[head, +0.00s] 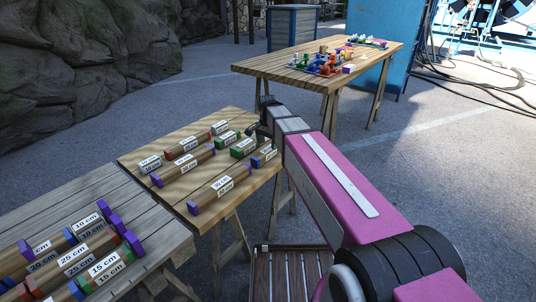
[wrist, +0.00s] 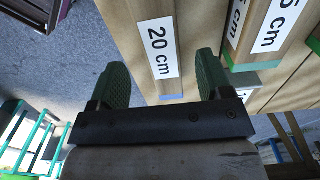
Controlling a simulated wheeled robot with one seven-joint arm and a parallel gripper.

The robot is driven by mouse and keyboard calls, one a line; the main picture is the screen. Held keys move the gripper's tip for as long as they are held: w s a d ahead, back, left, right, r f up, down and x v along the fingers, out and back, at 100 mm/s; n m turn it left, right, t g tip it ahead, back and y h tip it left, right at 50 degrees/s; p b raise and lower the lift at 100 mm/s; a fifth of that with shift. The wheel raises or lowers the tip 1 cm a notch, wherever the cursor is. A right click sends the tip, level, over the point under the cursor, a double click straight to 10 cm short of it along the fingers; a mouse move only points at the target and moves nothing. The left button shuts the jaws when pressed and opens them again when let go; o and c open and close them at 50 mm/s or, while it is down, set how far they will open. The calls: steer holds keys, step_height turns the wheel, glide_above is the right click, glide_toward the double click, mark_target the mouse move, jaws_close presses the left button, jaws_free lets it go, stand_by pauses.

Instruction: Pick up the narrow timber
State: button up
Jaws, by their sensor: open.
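Several labelled timber pieces with coloured ends lie on the middle table (head: 172,128). In the wrist view, a timber marked 20 cm (wrist: 144,12) with a blue end lies between and beyond my finger pads. Another timber with a green end and a label ending in 5 cm (wrist: 270,35) lies to its right. I cannot tell for sure which piece is the narrow timber. My gripper (wrist: 162,82) is open and empty, with green pads set wide apart. In the head view my gripper (head: 262,127) is over the right end of the middle table, partly hidden by my arm.
A grey plank table (head: 150,222) with more labelled timbers stands at the near left. A farther wooden table (head: 270,66) holds small coloured parts. A blue panel (head: 386,45) stands behind it, with cables (head: 455,88) on the ground. Rocks rise at the back left.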

mark_target(268, 149)
steer(key=shift+w+f, duration=0.15)
steer(key=shift+f, duration=1.35)
steer(key=shift+w+f, duration=0.1)
steer(key=shift+f, duration=1.4)
steer(key=c, duration=1.1)
